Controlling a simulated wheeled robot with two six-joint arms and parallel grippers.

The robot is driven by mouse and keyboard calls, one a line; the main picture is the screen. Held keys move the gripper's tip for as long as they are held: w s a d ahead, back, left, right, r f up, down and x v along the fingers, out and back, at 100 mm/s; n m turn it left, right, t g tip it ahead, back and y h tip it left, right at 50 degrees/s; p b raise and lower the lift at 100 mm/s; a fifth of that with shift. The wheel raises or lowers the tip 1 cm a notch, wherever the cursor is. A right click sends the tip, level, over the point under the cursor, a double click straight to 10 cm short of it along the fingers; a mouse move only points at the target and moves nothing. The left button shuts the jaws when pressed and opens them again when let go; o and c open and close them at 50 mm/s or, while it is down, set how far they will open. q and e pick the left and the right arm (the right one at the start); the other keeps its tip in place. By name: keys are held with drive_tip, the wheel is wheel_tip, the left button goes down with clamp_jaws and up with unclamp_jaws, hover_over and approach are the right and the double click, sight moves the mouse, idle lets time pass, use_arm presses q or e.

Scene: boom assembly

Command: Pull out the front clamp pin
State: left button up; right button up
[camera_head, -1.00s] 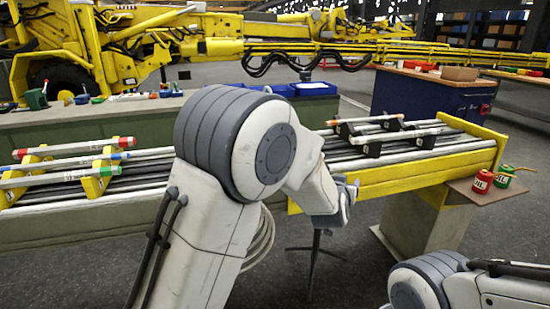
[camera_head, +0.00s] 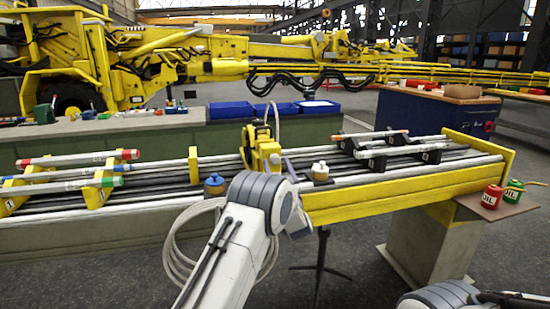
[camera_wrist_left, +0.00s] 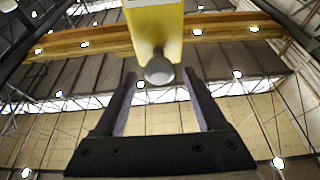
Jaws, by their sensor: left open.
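In the left wrist view my left gripper (camera_wrist_left: 160,90) is open, pointing upward. A round grey pin end (camera_wrist_left: 159,70) sticks out of the lower end of a yellow part (camera_wrist_left: 155,22) and shows between the fingertips. I cannot tell whether the fingers touch it. In the head view a yellow clamp (camera_head: 264,152) stands on the boom rails, and my left gripper (camera_head: 298,224) is low at the front edge of the boom, mostly hidden by its wrist. The pin cannot be made out there. My right gripper is outside the view.
Striped rods (camera_head: 75,158) rest on yellow holders at the left, and others (camera_head: 369,134) on black holders at the right. Oil cans (camera_head: 492,196) stand on the right end shelf.

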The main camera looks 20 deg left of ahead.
use_arm(q)
drive_tip(key=shift+x, duration=1.55)
clamp_jaws()
drive_tip(key=shift+d, duration=0.1)
